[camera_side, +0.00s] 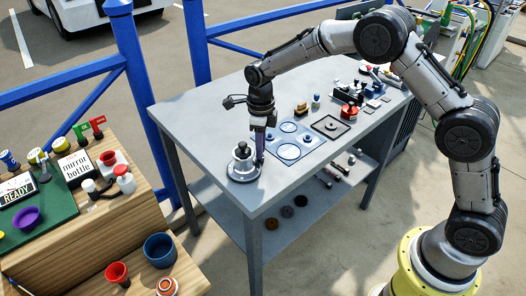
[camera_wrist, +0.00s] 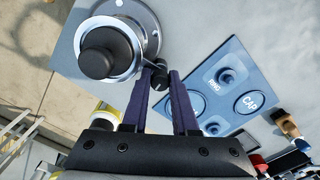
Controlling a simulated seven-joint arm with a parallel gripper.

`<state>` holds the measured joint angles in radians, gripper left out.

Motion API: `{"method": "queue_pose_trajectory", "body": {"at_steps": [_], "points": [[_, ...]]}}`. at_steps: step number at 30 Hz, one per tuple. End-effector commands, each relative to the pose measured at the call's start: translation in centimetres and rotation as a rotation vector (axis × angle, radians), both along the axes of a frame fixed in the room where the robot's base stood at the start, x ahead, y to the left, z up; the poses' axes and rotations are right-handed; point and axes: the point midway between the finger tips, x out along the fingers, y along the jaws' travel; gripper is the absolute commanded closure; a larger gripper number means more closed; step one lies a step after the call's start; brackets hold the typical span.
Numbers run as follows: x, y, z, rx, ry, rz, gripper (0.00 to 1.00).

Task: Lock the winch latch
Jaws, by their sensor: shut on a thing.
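The winch (camera_side: 242,163) stands on the near left corner of the grey table, a silver drum with a black top on a round bolted flange. In the wrist view the winch (camera_wrist: 122,62) fills the upper left, with its black top knob clearly seen. A small black latch knob (camera_wrist: 158,80) sticks out from its lower right side. My gripper (camera_wrist: 164,76) has its two dark purple fingers on either side of this knob, shut on it. In the side view my gripper (camera_side: 260,157) points down just right of the winch, and the latch is too small to make out.
A blue panel (camera_side: 306,138) with ring and cap places lies right of the winch. A small brown-orange piece (camera_side: 301,109), a black-framed tray (camera_side: 330,126) and a red part (camera_side: 348,112) lie farther along. Bare tabletop (camera_side: 205,120) lies behind the winch.

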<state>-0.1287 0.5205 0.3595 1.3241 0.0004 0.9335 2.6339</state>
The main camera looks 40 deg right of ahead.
Motion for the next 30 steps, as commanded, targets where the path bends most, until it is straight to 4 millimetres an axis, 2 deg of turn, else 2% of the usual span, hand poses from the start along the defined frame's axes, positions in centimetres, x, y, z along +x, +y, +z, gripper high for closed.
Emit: {"method": "queue_pose_trajectory", "body": {"at_steps": [1,16,17,18,26,30], "points": [[-0.25,0.21,-1.31,0.001,0.012,-0.034,1.0],[-0.25,0.18,-1.32,0.0,0.012,-0.131,1.0],[-0.25,0.18,-1.32,0.0,0.012,-0.129,0.68],[-0.26,0.18,-1.32,0.0,0.012,-0.128,0.63],[-0.27,0.26,-1.23,0.002,0.012,-0.126,0.63],[-0.23,0.3,-0.52,0.002,0.011,-0.126,0.63]]}}
